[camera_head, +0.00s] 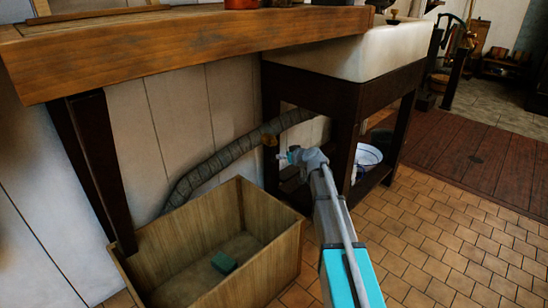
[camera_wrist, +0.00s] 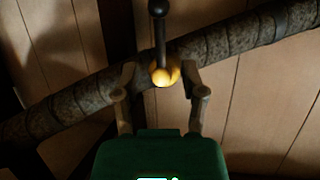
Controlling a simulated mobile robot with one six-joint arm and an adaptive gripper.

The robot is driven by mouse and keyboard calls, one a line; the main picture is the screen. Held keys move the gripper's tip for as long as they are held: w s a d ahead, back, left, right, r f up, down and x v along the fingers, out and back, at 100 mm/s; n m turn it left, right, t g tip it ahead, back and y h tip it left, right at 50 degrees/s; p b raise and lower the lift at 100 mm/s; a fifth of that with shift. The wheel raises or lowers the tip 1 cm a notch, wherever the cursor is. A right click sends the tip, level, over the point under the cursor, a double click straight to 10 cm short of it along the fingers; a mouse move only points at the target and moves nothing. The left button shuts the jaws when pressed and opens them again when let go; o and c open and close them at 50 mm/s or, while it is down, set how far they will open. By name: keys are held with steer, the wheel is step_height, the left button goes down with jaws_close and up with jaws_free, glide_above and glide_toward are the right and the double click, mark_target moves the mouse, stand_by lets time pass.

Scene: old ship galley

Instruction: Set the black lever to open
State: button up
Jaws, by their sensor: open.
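The black lever (camera_wrist: 160,38) points up from a round brass valve body (camera_wrist: 163,73) in the wrist view, with a knob at its top edge. It lies across the line of the wrapped pipe (camera_wrist: 75,100). My gripper (camera_wrist: 160,72) is open, one finger to each side of the brass body in the wrist view. Whether the fingers touch anything is unclear. In the head view my gripper (camera_head: 287,157) is just below and right of the valve.
A wooden crate (camera_head: 285,250) with a small green block (camera_head: 224,262) stands on the tiles at left. A dark sink frame (camera_head: 345,130) and a wooden counter (camera_head: 150,55) surround the pipe. Tiled floor is clear at right.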

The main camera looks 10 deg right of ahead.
mark_target(274, 157)
steer(key=b+x, duration=0.2)
steer(key=x, duration=0.6)
steer(key=shift+f+b, duration=0.1)
steer(key=shift+b, duration=0.2)
steer(key=shift+d, duration=0.1)
jaws_close()
